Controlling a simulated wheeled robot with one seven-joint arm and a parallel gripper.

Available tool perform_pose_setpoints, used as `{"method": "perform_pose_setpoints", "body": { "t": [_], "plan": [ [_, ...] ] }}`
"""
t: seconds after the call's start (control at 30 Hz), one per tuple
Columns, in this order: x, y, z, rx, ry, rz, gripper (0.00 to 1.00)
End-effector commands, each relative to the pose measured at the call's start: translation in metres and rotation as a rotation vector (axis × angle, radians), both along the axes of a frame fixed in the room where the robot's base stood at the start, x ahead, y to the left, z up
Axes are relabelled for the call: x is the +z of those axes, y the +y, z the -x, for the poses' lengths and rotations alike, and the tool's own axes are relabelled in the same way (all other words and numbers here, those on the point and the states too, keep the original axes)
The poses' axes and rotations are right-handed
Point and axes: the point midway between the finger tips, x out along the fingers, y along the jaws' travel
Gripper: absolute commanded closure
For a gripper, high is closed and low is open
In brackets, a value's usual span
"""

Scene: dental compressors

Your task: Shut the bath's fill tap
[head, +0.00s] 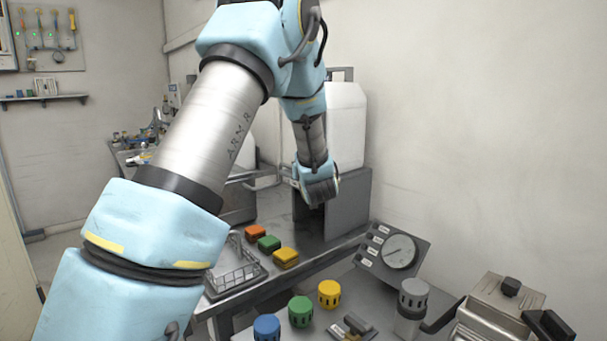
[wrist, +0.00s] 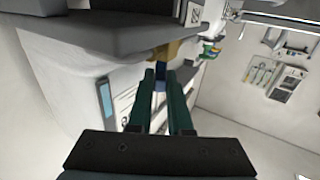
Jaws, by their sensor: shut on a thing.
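My gripper (wrist: 161,85) reaches forward in the wrist view, its two dark green fingers close together. Between the fingertips is a narrow blue piece, which looks like the fill tap's lever (wrist: 160,77). A brass-coloured tap body (wrist: 163,50) shows just beyond it, under a grey ledge. The fingers are shut on the blue lever. Its exact turn is hard to tell because the fingers cover most of it. In the head view my wrist is in front of a white tank (head: 347,125) on a grey stand (head: 350,205), and the fingers and tap are hidden there.
A wire basket (head: 236,272) and orange (head: 255,232), green (head: 269,243) and yellow (head: 286,257) blocks lie on the bench. Nearer are blue (head: 266,327), green (head: 300,310) and yellow (head: 329,293) caps, a dial gauge (head: 398,251) and a metal box (head: 500,310).

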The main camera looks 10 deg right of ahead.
Motion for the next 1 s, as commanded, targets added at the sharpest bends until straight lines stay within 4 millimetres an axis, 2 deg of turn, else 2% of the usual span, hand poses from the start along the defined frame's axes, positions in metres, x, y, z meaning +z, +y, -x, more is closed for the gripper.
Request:
{"method": "perform_pose_setpoints", "body": {
  "t": [0.03,0.13,1.0],
  "plan": [
    [-0.009,0.004,0.0,-0.041,-0.002,0.001,1.0],
    [-0.009,0.006,0.0,-0.133,-0.001,0.001,1.0],
    [0.002,0.015,-0.009,-0.869,0.003,0.002,1.0]
  ]
}}
